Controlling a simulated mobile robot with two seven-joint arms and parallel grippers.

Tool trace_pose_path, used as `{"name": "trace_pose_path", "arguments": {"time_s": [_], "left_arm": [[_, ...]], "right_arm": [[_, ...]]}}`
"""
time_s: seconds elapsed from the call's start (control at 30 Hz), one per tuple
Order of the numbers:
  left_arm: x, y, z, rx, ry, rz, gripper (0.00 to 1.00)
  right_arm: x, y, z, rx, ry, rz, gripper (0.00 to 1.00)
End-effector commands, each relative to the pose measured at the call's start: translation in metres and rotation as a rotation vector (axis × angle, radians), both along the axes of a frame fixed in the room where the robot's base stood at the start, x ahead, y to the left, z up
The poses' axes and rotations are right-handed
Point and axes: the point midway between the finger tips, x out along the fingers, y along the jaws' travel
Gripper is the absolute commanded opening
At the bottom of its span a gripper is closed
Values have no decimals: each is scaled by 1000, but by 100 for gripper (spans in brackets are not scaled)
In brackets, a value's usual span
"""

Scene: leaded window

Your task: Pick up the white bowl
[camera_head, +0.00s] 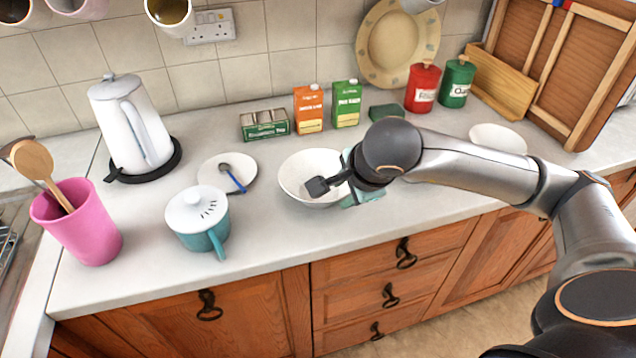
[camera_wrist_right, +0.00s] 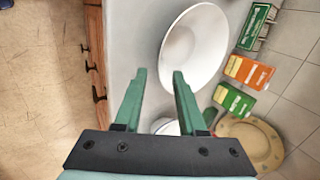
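The white bowl (camera_head: 298,180) stands upright on the counter near the middle of the head view, its right side partly hidden by my right gripper. It also shows in the right wrist view (camera_wrist_right: 205,40), ahead of the fingers. My right gripper (camera_head: 350,190) is at the bowl's right rim, with a dark part reaching over the bowl. My left gripper is not in view.
A teal lidded pot (camera_head: 200,222) and a saucer (camera_head: 211,168) with a blue-handled utensil stand left of the bowl. Cartons (camera_head: 309,110) and red and green canisters (camera_head: 423,88) stand behind. Another white dish (camera_head: 497,138) lies right, beyond my arm. The front counter strip is clear.

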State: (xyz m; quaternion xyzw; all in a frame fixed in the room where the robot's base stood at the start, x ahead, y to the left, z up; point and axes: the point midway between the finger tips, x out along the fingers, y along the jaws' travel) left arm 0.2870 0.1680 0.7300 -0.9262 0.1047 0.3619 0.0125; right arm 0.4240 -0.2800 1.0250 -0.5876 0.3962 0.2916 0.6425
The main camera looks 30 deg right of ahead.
Motion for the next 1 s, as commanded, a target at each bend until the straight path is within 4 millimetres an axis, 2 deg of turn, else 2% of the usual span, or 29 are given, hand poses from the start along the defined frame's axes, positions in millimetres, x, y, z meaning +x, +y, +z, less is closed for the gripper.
{"name": "trace_pose_path", "arguments": {"time_s": [0.1,0.37,0.63,0.93,1.0], "left_arm": [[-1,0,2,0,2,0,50],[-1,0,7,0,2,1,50],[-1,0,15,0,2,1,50],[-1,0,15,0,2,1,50],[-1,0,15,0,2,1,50]], "right_arm": [[10,-1,-17,3,5,0,40],[22,0,-34,5,3,2,40],[44,1,-65,6,2,1,40],[47,0,-71,4,0,3,40],[47,0,-70,4,0,3,33]]}}
